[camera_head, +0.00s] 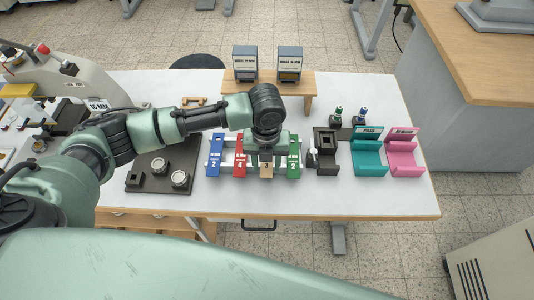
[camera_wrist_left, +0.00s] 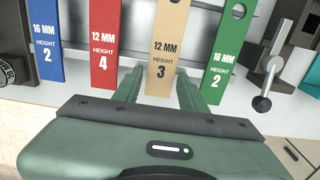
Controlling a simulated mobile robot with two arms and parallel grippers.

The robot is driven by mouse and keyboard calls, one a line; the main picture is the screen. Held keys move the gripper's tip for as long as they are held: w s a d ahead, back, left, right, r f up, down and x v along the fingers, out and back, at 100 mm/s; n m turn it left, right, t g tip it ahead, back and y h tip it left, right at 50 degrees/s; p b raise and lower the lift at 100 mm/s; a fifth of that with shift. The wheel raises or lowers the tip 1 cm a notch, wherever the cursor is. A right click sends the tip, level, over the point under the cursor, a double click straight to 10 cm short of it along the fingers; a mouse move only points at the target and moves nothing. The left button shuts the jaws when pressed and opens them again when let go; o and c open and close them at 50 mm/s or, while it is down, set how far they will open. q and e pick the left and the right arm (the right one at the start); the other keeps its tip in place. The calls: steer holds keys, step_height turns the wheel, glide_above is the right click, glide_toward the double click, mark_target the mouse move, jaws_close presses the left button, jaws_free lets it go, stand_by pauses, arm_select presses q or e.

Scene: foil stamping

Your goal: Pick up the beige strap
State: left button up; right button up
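The beige strap (camera_wrist_left: 166,45), marked 12 MM HEIGHT 3, hangs between the red strap and the green strap in the left wrist view. Its lower end (camera_head: 266,171) shows in the head view below my left gripper (camera_head: 265,152), which hides the rest. In the left wrist view my left gripper (camera_wrist_left: 159,84) is open, one finger to each side of the beige strap's lower end. I see gaps beside the strap, and cannot tell how deep it lies between the fingers. My right gripper is in neither view.
The blue strap (camera_head: 215,155) and red strap (camera_head: 240,155) hang left of the beige one, the green strap (camera_head: 293,157) right. A dark fixture (camera_head: 326,150) with a lever, a teal PASS holder (camera_head: 368,155) and a pink holder (camera_head: 403,155) stand further right. A dark plate (camera_head: 150,185) lies left.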

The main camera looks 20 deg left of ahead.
arm_select(q)
jaws_close()
step_height(320, 180, up, 20)
steer(key=b, duration=0.2)
steer(key=shift+r, duration=0.2)
stand_by(0.4)
steer(key=shift+r+p, duration=1.4)
steer(key=shift+p, duration=0.65)
step_height(320, 180, up, 3)
steer(key=p, duration=0.4)
steer(key=shift+f, duration=0.1)
